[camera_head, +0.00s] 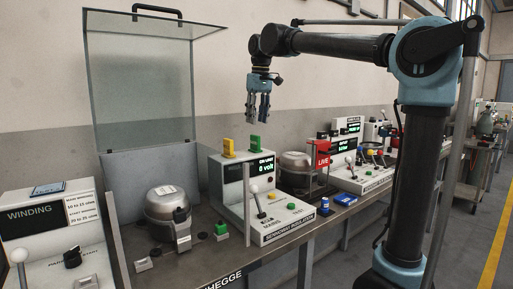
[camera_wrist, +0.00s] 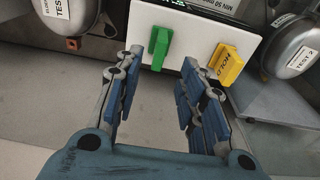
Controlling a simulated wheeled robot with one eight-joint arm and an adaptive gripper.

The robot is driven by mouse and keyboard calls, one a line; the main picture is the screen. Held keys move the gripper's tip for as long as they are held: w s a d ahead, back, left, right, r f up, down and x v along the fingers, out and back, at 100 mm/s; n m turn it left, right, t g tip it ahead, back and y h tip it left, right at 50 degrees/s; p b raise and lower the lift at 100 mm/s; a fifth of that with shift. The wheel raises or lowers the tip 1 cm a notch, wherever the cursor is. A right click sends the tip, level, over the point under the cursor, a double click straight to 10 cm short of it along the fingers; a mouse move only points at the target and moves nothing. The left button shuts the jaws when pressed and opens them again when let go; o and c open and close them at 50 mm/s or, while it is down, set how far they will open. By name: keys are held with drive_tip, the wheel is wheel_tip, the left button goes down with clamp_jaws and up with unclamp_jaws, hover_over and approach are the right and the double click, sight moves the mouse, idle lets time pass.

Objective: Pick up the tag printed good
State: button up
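A green tag (camera_head: 256,142) stands on top of the white tester with the "0 volt" display. It also shows in the wrist view (camera_wrist: 159,47), where its print cannot be read. A yellow tag (camera_head: 228,147) stands beside it; in the wrist view the yellow tag (camera_wrist: 226,65) reads "HOLD", upside down. No tag's print reads "good" clearly. My gripper (camera_head: 257,116) is above the tester, pointing down, near the green tag. In the wrist view my gripper (camera_wrist: 162,68) is open and empty, with the green tag lying beyond the gap between its fingertips.
The white tester (camera_head: 278,218) has a lever and buttons. A compressor (camera_head: 168,204) stands at its left, under a raised clear cover (camera_head: 143,82). Another compressor (camera_head: 298,170) and a red "LIVE" sign (camera_head: 322,155) are at its right. Air around the gripper is clear.

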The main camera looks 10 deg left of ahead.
sight(255, 137)
drive_tip(key=f, duration=0.5)
drive_tip(key=w+a+f, duration=0.1)
drive_tip(key=f, duration=0.2)
drive_tip(key=shift+f, duration=0.35)
clamp_jaws()
